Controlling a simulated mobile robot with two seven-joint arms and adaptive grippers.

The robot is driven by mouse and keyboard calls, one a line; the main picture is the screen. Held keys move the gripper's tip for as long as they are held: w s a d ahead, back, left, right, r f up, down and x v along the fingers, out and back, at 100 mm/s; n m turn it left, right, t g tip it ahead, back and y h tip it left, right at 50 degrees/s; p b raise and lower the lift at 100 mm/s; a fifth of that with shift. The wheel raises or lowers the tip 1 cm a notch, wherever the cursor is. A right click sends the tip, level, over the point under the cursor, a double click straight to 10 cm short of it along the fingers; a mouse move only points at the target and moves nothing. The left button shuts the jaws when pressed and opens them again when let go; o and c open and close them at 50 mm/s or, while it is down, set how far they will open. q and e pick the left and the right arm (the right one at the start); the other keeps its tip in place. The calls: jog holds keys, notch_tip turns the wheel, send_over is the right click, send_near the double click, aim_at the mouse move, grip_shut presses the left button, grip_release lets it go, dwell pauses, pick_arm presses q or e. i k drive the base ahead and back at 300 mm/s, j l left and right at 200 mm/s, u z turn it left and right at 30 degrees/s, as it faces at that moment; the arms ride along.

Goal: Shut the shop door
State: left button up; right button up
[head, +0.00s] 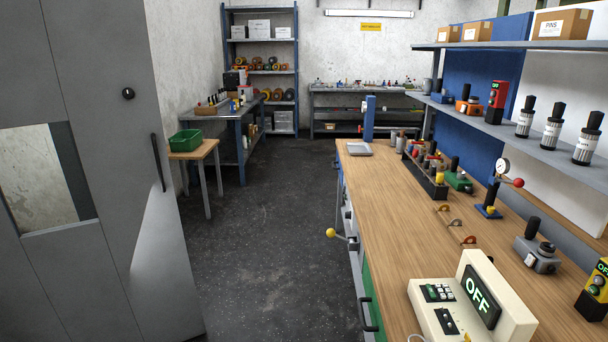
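The shop door (95,210) is a tall grey panel filling the left of the head view. It stands ajar at an angle, with the room showing past its right edge. It has a window opening (45,180), a dark vertical pull handle (158,163) and a round black lock (128,94) above the handle. Neither of my grippers shows in the head view.
A wooden workbench (400,230) runs along the right, with a cream box (445,305) reading OFF at its near end. A yellow-knobbed lever (331,233) sticks out from its left side. The dark floor (265,240) between door and bench is clear. A small table (197,153) holds a green bin (186,140).

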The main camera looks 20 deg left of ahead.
aim_at(124, 274)
jog(key=i+u, duration=0.1)
jog(key=u, duration=1.5)
